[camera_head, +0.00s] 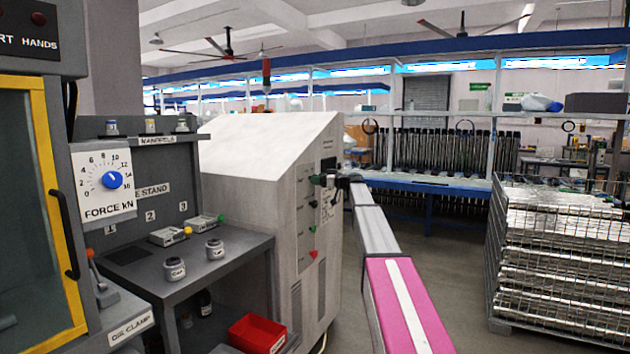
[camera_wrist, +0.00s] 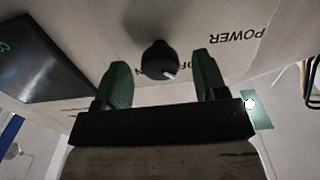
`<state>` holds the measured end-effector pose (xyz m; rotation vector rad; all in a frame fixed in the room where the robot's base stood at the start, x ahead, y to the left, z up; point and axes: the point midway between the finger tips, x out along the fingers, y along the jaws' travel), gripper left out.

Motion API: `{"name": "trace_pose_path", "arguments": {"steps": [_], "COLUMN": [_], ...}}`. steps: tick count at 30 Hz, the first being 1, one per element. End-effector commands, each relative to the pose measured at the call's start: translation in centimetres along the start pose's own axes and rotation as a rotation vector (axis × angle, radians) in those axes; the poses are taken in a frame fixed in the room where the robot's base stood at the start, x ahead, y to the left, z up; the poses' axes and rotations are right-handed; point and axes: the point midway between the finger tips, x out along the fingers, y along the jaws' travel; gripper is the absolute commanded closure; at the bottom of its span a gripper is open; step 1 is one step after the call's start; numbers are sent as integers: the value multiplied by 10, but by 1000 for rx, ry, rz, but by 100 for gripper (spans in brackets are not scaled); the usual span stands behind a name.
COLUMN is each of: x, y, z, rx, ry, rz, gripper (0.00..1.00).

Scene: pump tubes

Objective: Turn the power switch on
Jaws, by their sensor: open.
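The power switch (camera_wrist: 158,60) is a black round knob with a white mark, on a pale panel in the wrist view. The word POWER (camera_wrist: 237,36) is printed beside it, upside down in this view, and an OFF label is partly hidden behind my gripper's finger. My gripper (camera_wrist: 160,82) is open, with one green fingertip on each side of the knob and a visible gap to both. I cannot tell how deep the fingers reach. In the head view my gripper (camera_head: 322,180) is at the front panel of the grey-white cabinet (camera_head: 265,150), and it hides the knob there.
Below my gripper the cabinet panel has a green button (camera_head: 312,230) and a red button (camera_head: 313,254). A red bin (camera_head: 257,334) sits low in front. A metal-stacked crate (camera_head: 555,250) stands at right.

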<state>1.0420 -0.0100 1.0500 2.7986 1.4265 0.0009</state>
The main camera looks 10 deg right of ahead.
Motion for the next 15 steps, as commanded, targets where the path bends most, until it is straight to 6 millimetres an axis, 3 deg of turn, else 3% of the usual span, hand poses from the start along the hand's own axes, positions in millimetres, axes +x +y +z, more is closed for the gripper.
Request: {"name": "trace_pose_path", "arguments": {"steps": [4, 13, 14, 15], "x": [17, 21, 21, 21], "y": [1, 0, 0, 0], "z": [0, 0, 0, 0], "rx": [0, 0, 0, 0], "ry": [0, 0, 0, 0], "rz": [0, 1, 0, 0], "gripper": [34, 34, 38, 51]}}
